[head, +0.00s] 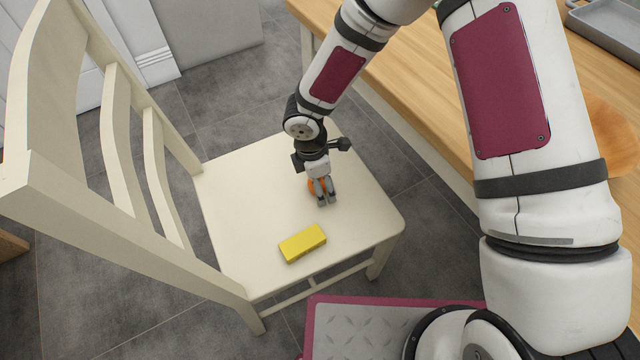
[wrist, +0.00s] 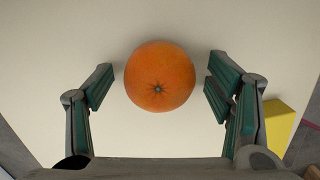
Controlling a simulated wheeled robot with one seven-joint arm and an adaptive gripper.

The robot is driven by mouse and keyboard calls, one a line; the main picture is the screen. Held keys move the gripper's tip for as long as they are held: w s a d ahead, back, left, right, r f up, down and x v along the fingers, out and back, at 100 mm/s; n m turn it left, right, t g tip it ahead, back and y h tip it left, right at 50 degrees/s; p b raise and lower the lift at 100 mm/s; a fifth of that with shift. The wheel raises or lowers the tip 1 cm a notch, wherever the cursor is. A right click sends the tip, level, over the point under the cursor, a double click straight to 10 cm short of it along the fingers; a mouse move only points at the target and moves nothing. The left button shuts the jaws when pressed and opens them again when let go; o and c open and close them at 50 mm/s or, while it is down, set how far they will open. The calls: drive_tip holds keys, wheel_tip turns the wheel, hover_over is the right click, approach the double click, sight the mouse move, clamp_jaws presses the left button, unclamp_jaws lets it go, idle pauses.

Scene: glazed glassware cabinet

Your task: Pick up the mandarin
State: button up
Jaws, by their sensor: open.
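The mandarin (wrist: 159,78) is round and orange and lies on the cream seat of a chair (head: 240,215). In the wrist view it sits between and slightly beyond my two fingers, with a gap on each side. In the head view the mandarin (head: 313,184) is mostly hidden behind my gripper (head: 326,200), which points down over the seat. My gripper (wrist: 158,90) is open and empty.
A yellow block (head: 303,243) lies on the seat near its front edge, right of my fingers in the wrist view (wrist: 279,123). The chair's slatted back (head: 115,150) rises at left. A wooden table (head: 405,95) stands at right.

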drive_tip(key=c, duration=1.3)
